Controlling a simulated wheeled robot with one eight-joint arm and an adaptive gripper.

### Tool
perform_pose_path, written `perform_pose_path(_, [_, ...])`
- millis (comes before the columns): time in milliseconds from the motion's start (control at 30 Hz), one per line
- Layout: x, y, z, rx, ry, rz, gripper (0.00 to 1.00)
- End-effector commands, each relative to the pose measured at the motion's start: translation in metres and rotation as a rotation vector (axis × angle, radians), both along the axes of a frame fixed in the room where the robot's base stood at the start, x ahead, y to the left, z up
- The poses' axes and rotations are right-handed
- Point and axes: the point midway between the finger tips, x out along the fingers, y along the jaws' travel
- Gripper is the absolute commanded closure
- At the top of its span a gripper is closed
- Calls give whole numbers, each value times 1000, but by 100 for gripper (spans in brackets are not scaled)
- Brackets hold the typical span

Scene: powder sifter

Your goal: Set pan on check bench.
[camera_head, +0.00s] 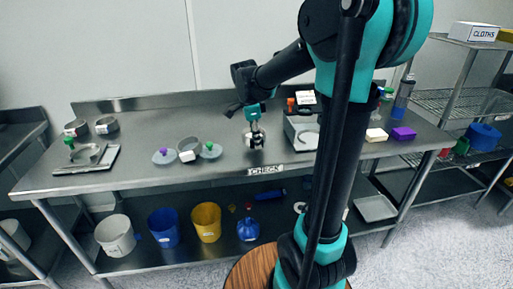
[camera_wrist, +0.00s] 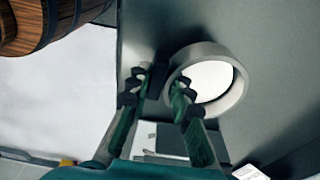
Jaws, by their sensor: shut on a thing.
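The pan (camera_wrist: 240,88) is a round grey ring with a white inside, in the wrist view. My gripper (camera_wrist: 157,82) is shut on a dark tab at the pan's left side. In the head view my gripper (camera_head: 254,138) is low over the middle of the steel check bench (camera_head: 235,174), which bears a CHECK label (camera_head: 265,169) on its front edge. The pan is small and mostly hidden behind my gripper there. I cannot tell whether it touches the bench top.
A grey box-like device (camera_head: 300,130) stands close on the right. Buckets (camera_head: 207,222) are on the lower shelf. Bench front by the label is clear.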

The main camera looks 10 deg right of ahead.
Motion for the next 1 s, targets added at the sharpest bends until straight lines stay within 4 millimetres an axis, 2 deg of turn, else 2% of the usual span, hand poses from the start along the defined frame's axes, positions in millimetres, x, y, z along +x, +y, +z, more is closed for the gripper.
perform_pose_path(233, [0,0,-30,0,0,0,100])
perform_pose_path(633, [0,0,-35,0,0,0,100])
perform_pose_path(667, [0,0,-35,0,0,0,77])
perform_pose_path(800, [0,0,-35,0,0,0,60])
perform_pose_path(1000, [0,0,-35,0,0,0,59])
